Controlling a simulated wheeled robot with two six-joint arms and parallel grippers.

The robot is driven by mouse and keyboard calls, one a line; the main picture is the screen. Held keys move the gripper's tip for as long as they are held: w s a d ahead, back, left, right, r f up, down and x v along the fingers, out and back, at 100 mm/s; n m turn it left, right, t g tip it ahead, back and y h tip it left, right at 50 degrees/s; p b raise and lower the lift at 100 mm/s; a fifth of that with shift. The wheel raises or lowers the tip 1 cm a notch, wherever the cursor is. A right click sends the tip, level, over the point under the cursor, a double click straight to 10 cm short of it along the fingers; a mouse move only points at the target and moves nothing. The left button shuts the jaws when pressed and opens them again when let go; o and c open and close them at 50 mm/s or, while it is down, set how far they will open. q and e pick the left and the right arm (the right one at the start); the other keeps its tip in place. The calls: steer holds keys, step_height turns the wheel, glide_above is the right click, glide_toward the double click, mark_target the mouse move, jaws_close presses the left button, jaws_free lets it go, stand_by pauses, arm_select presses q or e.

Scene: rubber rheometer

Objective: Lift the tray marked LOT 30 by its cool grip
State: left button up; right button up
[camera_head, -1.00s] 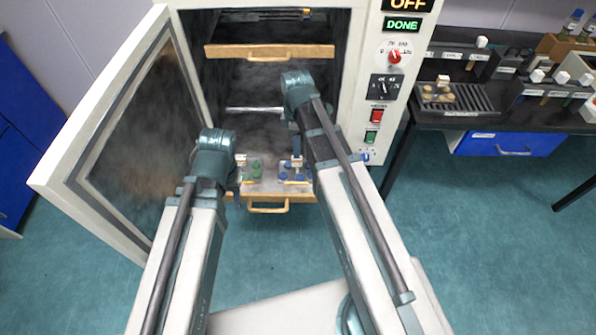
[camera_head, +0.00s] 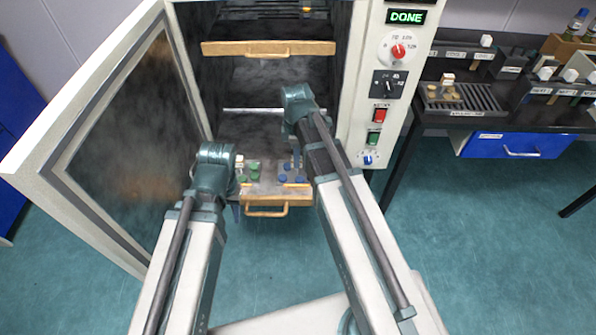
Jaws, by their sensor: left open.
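Inside the open oven, a pulled-out lower shelf (camera_head: 265,201) holds two small trays. The left one (camera_head: 249,181) carries green discs and a pale upright block (camera_head: 239,162). The right one (camera_head: 291,184) carries blue discs. Another small tray (camera_head: 442,99) with yellowish discs and a pale block sits on the dark rack at right. I cannot read LOT 30 on any tray. My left gripper (camera_head: 236,205) is open beside the green-disc tray, mostly hidden by its wrist. My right gripper (camera_head: 296,160) points down over the blue-disc tray; its fingertips and any contact are unclear.
The oven door (camera_head: 125,150) stands open at left. An upper wooden-fronted shelf (camera_head: 268,48) is above the arms. The control panel (camera_head: 385,90) shows DONE. The dark bench (camera_head: 475,118) at right holds labelled stands and bottles, with a blue drawer (camera_head: 512,146) below.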

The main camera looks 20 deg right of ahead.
jaws_close()
step_height(320, 180, up, 3)
steer(key=p, duration=0.3)
steer(key=shift+r, duration=0.1)
